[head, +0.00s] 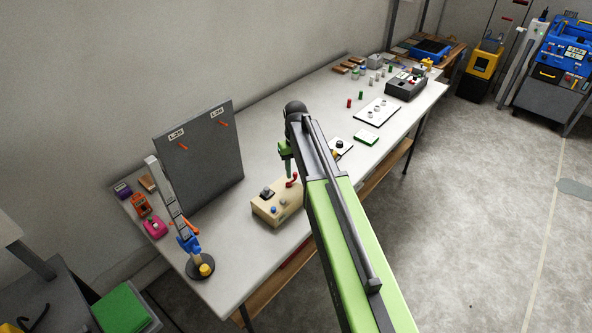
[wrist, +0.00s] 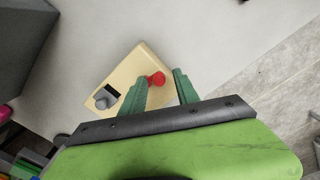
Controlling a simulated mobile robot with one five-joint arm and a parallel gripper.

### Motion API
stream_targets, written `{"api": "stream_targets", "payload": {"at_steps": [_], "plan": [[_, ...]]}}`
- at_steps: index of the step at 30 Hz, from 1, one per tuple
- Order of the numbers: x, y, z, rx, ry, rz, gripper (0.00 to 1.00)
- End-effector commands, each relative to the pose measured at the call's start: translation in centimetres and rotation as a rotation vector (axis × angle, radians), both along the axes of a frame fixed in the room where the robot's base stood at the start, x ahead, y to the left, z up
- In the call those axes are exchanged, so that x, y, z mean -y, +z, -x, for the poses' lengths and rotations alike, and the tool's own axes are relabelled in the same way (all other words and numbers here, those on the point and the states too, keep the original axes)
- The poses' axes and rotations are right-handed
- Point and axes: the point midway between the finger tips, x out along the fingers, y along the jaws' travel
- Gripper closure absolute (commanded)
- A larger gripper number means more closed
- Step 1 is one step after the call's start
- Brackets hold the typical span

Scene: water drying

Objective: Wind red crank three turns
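The red crank (head: 292,180) stands at the right end of a beige box (head: 264,212) on the table. In the wrist view the red crank (wrist: 156,78) shows just ahead of the fingertips, nearly between them. My gripper (head: 286,163) is above the crank in the head view. In the wrist view its two green fingers (wrist: 160,80) are apart, with the beige box (wrist: 150,56) below them. Whether a finger touches the crank cannot be told. A grey knob with a black plate (wrist: 106,97) sits on the box's other end.
The white table (head: 240,255) holds a grey panel (head: 200,155) and a stand with a round black base (head: 200,268) to the left. White boards and small parts (head: 377,112) lie to the right. The table is clear between box and stand.

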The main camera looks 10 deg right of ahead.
Motion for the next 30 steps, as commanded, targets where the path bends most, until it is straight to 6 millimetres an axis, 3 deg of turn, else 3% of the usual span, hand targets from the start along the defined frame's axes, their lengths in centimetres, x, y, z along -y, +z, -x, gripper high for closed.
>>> {"api": "stream_targets", "payload": {"at_steps": [7, 11, 30], "plan": [[0.0, 0.3, 0.0, 0.000, 0.000, -0.001, 0.63], [0.0, 1.5, 0.0, 0.000, 0.000, -0.001, 0.63], [0.0, 15.5, -0.1, 0.000, 0.000, 0.000, 0.63]]}}
